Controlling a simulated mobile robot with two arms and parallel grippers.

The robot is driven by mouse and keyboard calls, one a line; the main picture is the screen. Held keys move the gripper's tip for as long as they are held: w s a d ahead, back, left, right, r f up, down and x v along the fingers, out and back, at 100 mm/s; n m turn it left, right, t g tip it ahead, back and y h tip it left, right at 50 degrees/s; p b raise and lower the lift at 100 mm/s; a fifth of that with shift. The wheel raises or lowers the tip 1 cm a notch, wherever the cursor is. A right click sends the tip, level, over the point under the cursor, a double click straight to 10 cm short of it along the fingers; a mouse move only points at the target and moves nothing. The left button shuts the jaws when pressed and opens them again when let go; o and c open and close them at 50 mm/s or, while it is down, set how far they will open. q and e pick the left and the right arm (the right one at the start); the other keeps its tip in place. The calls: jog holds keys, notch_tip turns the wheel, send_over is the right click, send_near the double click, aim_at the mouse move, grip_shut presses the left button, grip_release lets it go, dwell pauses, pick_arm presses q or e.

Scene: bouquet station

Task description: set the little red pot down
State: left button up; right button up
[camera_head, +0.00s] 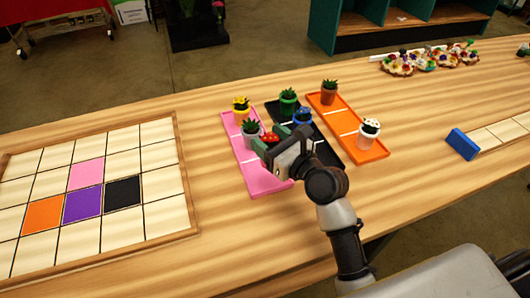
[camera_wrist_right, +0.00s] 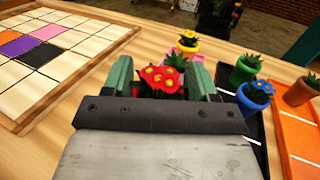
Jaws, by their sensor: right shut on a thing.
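The little red pot (camera_head: 270,138) shows as a small patch of red at my right gripper's tips in the head view. In the right wrist view red flowers with yellow centres (camera_wrist_right: 162,79) and dark leaves stand between the two green fingers; the pot body is mostly hidden. My right gripper (camera_wrist_right: 161,84) is shut on this pot. In the head view the gripper (camera_head: 271,143) is over the pink tray (camera_head: 268,181), close to the black tray (camera_head: 327,154). I cannot tell how high the pot is above the tray. My left gripper is not in view.
A grey pot (camera_head: 251,134) and a yellow pot (camera_head: 241,115) stand on the pink tray. Green (camera_head: 288,106) and blue (camera_head: 303,117) pots stand on the black tray. The orange tray (camera_head: 353,147) holds two pots. A grid board (camera_head: 187,210) lies left, with bare table between.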

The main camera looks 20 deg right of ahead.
jog(key=shift+w+a+f, duration=0.4)
jog(key=shift+w, duration=0.15)
notch_tip(320, 180, down, 4)
jog(key=shift+r+b, duration=0.25)
jog(key=shift+b, duration=0.35)
jog(key=shift+f, duration=0.2)
jog(key=shift+f, duration=0.1)
jog(key=o, duration=1.1)
jog(key=shift+f, duration=0.1)
